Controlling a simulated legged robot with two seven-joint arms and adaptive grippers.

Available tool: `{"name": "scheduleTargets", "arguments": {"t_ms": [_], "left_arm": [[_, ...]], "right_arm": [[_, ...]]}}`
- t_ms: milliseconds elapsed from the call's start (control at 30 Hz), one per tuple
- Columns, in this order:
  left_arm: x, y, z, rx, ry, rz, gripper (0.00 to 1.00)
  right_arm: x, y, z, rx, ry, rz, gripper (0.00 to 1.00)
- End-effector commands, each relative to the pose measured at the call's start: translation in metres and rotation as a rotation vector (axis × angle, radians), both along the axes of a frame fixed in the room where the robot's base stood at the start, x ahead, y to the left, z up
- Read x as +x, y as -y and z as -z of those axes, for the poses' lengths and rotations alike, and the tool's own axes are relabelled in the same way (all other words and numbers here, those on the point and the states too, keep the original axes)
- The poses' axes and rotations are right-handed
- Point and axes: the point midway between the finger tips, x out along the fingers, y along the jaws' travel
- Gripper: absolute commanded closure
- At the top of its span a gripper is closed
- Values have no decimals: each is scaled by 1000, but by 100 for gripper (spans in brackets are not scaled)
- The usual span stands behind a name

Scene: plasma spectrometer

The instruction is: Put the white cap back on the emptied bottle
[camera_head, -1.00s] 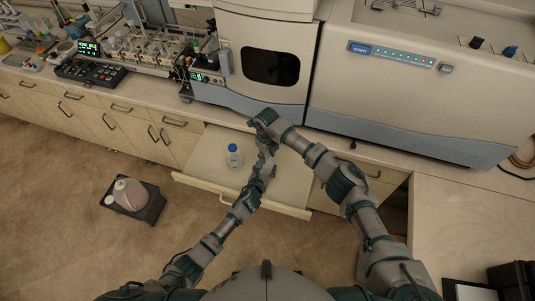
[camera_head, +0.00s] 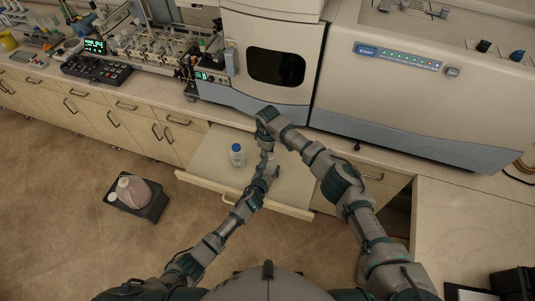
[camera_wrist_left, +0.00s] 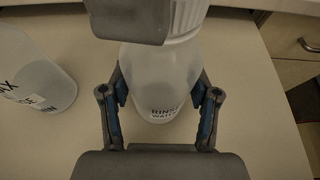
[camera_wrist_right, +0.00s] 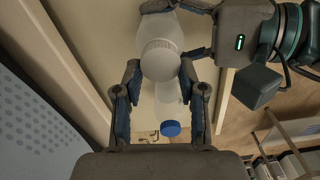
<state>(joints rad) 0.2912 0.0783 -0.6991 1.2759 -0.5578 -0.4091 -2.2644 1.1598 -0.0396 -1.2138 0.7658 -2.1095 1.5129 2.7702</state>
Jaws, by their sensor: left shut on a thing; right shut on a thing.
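A translucent bottle with "RINSE WATER" lettering (camera_wrist_left: 160,78) is between the fingers of my left gripper (camera_wrist_left: 160,92), which is shut on it. The white ribbed cap (camera_wrist_left: 188,22) is at the bottle's top, partly covered by my right gripper. In the right wrist view the white cap (camera_wrist_right: 160,62) lies between the fingertips of my right gripper (camera_wrist_right: 160,78), which is shut on it. The cap lines up with the bottle's mouth; I cannot tell whether it is fully seated. In the head view my grippers hide the bottle.
A blue-capped bottle (camera_head: 237,156) stands on the pulled-out drawer board (camera_head: 208,165), left of my grippers. The spectrometer (camera_head: 272,50) rises behind the board. A dark tray (camera_head: 150,207) with a container (camera_head: 132,190) is on the floor at left.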

Motion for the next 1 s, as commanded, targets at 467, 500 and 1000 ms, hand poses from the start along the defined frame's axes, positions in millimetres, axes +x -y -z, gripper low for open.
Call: {"name": "scheduleTargets", "arguments": {"t_ms": [467,500,1000], "left_arm": [[-2,-1,3,1,-5,-1,100],[-1,-1,3,1,-5,-1,100],[-1,-2,3,2,-6,-3,100]], "right_arm": [[4,4,-1,-4,5,276,71],[4,4,-1,-4,5,276,71],[2,1,-9,0,0,269,35]]}}
